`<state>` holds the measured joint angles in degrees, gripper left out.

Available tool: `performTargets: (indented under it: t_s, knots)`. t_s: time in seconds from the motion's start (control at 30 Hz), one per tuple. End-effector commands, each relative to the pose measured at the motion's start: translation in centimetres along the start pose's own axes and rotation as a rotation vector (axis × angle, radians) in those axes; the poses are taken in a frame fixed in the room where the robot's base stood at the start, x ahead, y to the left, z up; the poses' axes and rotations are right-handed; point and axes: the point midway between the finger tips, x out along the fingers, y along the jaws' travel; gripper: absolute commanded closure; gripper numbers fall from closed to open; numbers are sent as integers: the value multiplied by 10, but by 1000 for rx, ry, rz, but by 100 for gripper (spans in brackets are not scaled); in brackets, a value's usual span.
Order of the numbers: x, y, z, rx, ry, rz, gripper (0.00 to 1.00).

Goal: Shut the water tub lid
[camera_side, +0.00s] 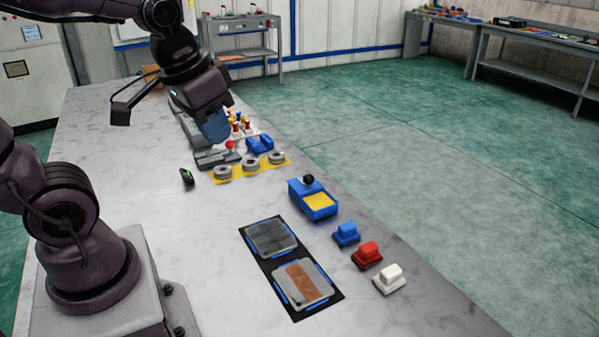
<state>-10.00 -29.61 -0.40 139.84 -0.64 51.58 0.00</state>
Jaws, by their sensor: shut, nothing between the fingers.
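A blue tub (313,199) stands on the marble-look table, right of the middle of the picture. Its near part is open on top and shows a yellow inside. A black round knob (308,180) sits at its far end; I cannot tell clearly whether this belongs to the lid. My gripper (216,130) is up and to the left of the tub, well apart from it, pointing down near the far parts on the table. It is shut and holds nothing. A blue rounded shape shows at its tip. The gripper hides some of the parts behind it.
Grey rings on a yellow strip (250,168) lie between gripper and tub. A red-knobbed lever (230,146) and a blue block (261,144) stand beyond. A black mat (272,255) with two plates lies nearer. Blue, red and white blocks (368,253) line the right edge.

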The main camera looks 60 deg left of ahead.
Motion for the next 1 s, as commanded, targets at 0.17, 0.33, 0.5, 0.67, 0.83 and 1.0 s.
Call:
performTargets:
  t_s: [0.17,0.33,0.5,0.67,0.83,1.0]
  knots:
    - [35,-36,-43,-165,-142,13,100]
    - [77,-78,-81,-259,-223,77,100]
    - [131,-130,-109,-318,-258,176,100]
    - [187,-183,-125,-342,-233,285,100]
    - [235,-228,-137,-307,-141,384,100]
    - [245,-249,-173,-150,21,428,100]
